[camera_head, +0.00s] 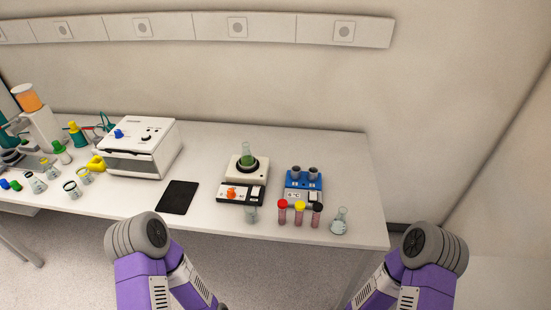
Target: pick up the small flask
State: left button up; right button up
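A small clear flask (339,221) with pale liquid stands upright near the table's front right, right of several capped tubes. Another flask (247,154), with green liquid, sits on a white stirrer hotplate (246,175). A clear glass vessel (251,214) stands in front of the hotplate. My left arm enters at the lower left and my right arm at the lower right. Both forearms run down out of the picture, and neither gripper's fingers show.
Capped tubes (299,212) stand just left of the small flask, before a blue device (304,187). A black pad (178,197) lies left of the hotplate. A white machine (143,148) and several small jars fill the left. The table's right end (365,190) is bare.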

aim_at(247, 160)
jog(key=z, duration=0.7)
jog(key=i, duration=0.75)
jog(key=u, duration=1.1)
